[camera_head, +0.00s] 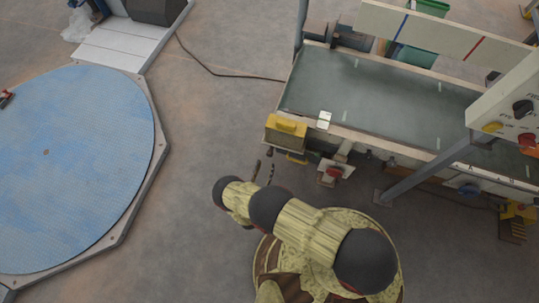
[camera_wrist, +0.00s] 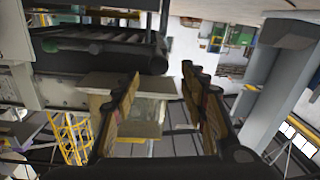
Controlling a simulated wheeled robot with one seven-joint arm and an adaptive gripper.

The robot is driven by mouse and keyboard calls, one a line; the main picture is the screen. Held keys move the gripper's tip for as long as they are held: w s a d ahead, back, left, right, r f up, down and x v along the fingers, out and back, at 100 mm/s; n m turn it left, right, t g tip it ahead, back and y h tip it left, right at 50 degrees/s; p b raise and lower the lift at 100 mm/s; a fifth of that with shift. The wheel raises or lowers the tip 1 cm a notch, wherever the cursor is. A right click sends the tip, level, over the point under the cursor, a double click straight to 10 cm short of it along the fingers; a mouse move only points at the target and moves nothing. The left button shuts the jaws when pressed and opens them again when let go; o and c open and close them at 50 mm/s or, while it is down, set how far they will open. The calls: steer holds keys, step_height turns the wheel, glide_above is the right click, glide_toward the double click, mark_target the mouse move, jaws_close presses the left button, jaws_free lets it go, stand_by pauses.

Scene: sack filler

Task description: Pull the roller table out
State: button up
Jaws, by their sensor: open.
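My gripper (camera_head: 264,166) is open and empty, just below the near left corner of the long machine table in the head view. In the wrist view its two fingers stand wide apart (camera_wrist: 162,85). A pale box-shaped part (camera_wrist: 145,108) shows between and beyond the fingers; I cannot tell its distance. A dark frame with rollers (camera_wrist: 92,42) lies at upper left there and looks like the roller table. In the head view I cannot single out rollers; the long table (camera_head: 390,100) has a flat grey-green top. I see no contact with the gripper.
A yellow box (camera_head: 286,130) sits at the table's near left corner. A grey slanted post (camera_head: 425,167) carries a control panel (camera_head: 515,115) at right. A blue round platform (camera_head: 75,165) lies at left. A dark cable (camera_head: 215,73) crosses the floor; floor between platform and table is mostly clear.

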mark_target(269, 155)
steer(key=shift+b+x, duration=1.05)
steer(key=shift+x, duration=2.7)
steer(key=shift+d, duration=0.15)
steer(key=shift+c, duration=1.1)
jaws_close()
